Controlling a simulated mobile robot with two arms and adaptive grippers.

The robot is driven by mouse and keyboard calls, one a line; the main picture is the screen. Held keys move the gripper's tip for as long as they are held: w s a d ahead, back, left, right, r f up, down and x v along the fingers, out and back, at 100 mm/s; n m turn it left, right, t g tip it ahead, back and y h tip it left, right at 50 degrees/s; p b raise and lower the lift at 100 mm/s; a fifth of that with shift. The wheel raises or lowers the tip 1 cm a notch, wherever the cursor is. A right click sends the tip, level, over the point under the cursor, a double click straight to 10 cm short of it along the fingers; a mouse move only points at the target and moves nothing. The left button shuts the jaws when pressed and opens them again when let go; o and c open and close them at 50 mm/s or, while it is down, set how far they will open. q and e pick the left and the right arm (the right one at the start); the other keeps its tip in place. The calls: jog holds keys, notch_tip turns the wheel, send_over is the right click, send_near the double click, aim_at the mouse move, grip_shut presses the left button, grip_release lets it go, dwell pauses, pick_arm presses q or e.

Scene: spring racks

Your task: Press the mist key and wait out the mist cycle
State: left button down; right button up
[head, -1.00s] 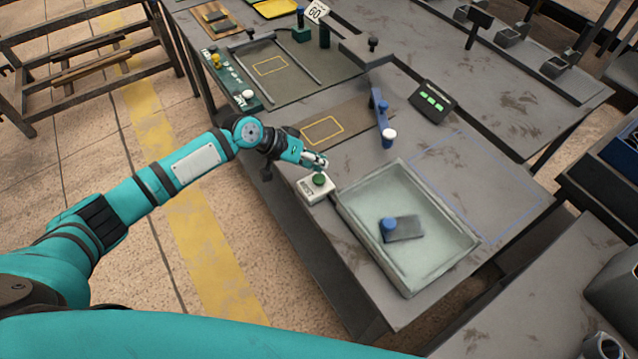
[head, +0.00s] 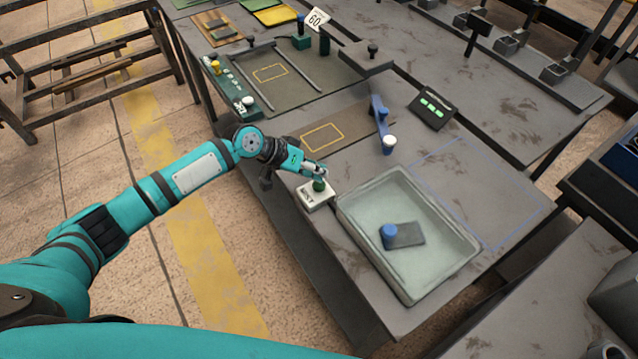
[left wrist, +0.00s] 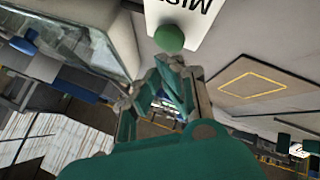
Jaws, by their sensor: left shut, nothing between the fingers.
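The mist key is a green round button (head: 319,186) on a small white box (head: 315,197) at the table's near left edge, beside the glass-like tray. In the left wrist view the green button (left wrist: 169,38) stands on the white plate, whose upside-down lettering reads "MIST" in part. My left gripper (head: 319,172) is shut and empty, with its fingertips right at the top of the button. I cannot tell if they touch it. A dark display (head: 432,110) with green lit bars sits behind the tray. My right gripper is not in view.
The shallow tray (head: 360,240) holds a blue-knobbed dark piece (head: 403,235). A blue bar with a white knob (head: 389,142) stands behind it. A yellow-outlined mat (head: 322,137) lies to the left. The blue-outlined area (head: 480,190) at right is clear.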

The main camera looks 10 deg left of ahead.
aim_at(318, 183)
pick_arm(q)
jog(key=shift+f, duration=0.15)
dwell(0.4)
jog(key=shift+f+b, duration=0.3)
jog(key=shift+f+b, duration=0.45)
jog(key=shift+f, duration=0.2)
dwell(0.9)
jog(key=shift+r, duration=0.15)
jog(key=shift+r+p, duration=0.9)
jog(key=shift+r, duration=0.05)
jog(key=shift+r, duration=0.1)
notch_tip(318, 183, up, 5)
jog(key=p, duration=0.4)
